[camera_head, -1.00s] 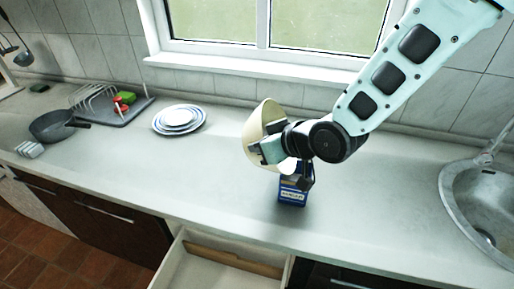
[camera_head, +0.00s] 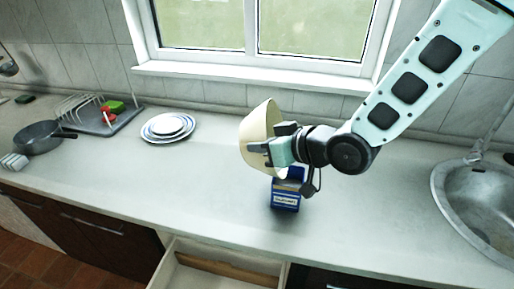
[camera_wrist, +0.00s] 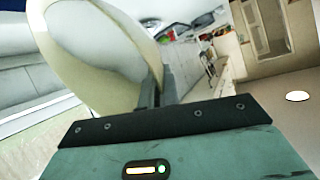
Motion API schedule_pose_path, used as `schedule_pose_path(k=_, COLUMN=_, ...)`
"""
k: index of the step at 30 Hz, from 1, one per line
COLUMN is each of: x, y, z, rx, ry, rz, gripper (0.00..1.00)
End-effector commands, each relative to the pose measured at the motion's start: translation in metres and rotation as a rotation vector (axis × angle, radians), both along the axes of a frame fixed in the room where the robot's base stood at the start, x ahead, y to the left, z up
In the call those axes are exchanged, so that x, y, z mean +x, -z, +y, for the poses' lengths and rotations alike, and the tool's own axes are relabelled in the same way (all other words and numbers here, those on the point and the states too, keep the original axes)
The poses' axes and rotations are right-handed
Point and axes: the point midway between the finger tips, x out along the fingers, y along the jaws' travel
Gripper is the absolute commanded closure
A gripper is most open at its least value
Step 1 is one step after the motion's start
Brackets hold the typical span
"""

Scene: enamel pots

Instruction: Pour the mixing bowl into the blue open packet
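The cream mixing bowl (camera_head: 259,136) is tipped far onto its side in the head view, above the counter. My gripper (camera_head: 268,151) is shut on its rim or wall. The bowl (camera_wrist: 95,55) also fills the upper left of the wrist view, with a finger of my gripper (camera_wrist: 155,92) against it. The blue open packet (camera_head: 286,192) stands upright on the counter, just below and to the right of the bowl. My gripper and wrist are above the packet, partly covering its top. I cannot see any contents falling from the bowl.
Stacked plates (camera_head: 168,127) stand at the back left. A dish rack (camera_head: 100,115) and a grey pan (camera_head: 38,137) are further left. A sink (camera_head: 475,205) is at the right. An open drawer (camera_head: 215,270) juts out below the counter's front edge. The counter (camera_head: 385,205) right of the packet is clear.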

Motion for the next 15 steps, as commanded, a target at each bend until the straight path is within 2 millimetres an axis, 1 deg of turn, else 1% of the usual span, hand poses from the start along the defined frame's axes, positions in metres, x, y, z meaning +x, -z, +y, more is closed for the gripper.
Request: schedule_pose_path(k=15, x=-0.001, y=-0.004, z=-0.014, rx=0.067, ry=0.001, rz=-0.012, gripper=1.0)
